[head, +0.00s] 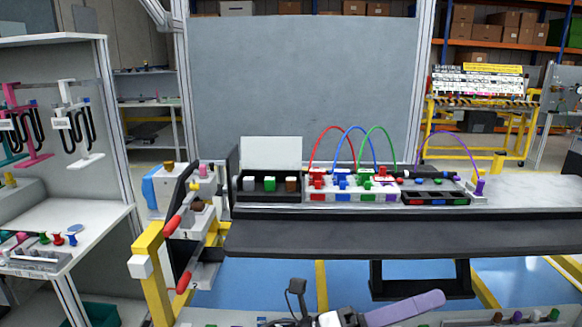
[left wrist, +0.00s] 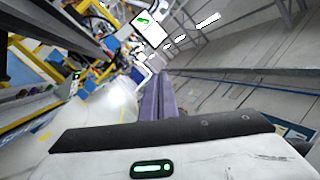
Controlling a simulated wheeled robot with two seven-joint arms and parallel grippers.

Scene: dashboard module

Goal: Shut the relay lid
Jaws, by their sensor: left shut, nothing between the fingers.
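The relay lid (head: 271,152) is a pale upright panel at the back edge of a black relay box (head: 268,197) on the dark table, so the box stands open. Grey, green and brown blocks (head: 270,184) show in the box. My left gripper (head: 436,298) is low at the bottom of the head view, in front of the table and well apart from the lid. Its purple fingers (left wrist: 157,95) are shut together and empty in the left wrist view. My right gripper is not in view.
Right of the box stand a white connector block (head: 345,193) with red, blue and green cables arching above it, and a black tray (head: 435,198). A yellow-framed fixture with red handles (head: 173,225) stands left. The table's front strip (head: 380,236) is clear.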

